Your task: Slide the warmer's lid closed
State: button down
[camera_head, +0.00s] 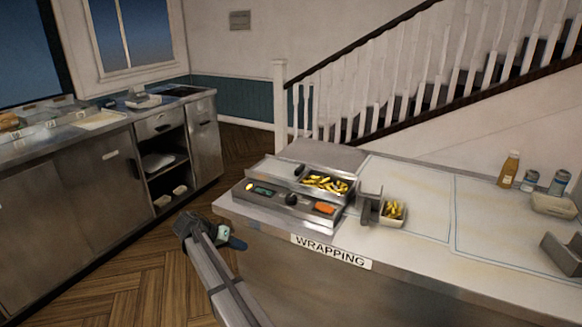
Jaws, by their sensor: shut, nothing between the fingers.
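The warmer (250,202) is a low steel unit at the left end of the wrapping counter. Its lid (274,168) looks like a flat steel panel with a small dark handle, over the left part of the top. The right part is uncovered, and yellow fries show inside it. The front panel has a lit display, a dark knob and an orange switch. My gripper (238,243) is shut and empty. In the picture it is left of and below the warmer, by the counter's left end, apart from the lid. Its fingertips are small and hard to make out.
A grey metal holder (370,204) and a small tray of fries (392,213) stand just right of the warmer. A sauce bottle (508,169), cans and a pale container (553,204) are at the far right. The counter's middle is clear.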

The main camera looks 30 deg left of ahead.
jog(key=s+a+r, duration=0.1)
jog(key=a+r, duration=0.7)
jog(key=r, duration=0.1)
jog(key=w+r+m, duration=0.1)
jog(key=w+r, duration=0.3)
jog(key=w+r+m, duration=0.1)
jog(key=w+r, duration=0.3)
jog(key=w, duration=0.1)
jog(key=w+r+m+g, duration=0.1)
jog(key=w+r, duration=0.3)
jog(key=w, duration=0.1)
jog(key=shift+w+a+r, duration=0.15)
jog(key=shift+w+a, duration=0.05)
jog(key=shift+a, duration=0.2)
jog(key=m+g, duration=0.1)
jog(key=g, duration=0.1)
send_near(292, 171)
jog(key=a+r, duration=0.4)
jog(key=x, duration=1)
jog(key=shift+s+f, duration=0.1)
jog(key=shift+f, duration=0.25)
jog(key=shift+s+d+r, duration=0.1)
jog(key=shift+d, duration=1.8)
jog(key=shift+d, duration=0.1)
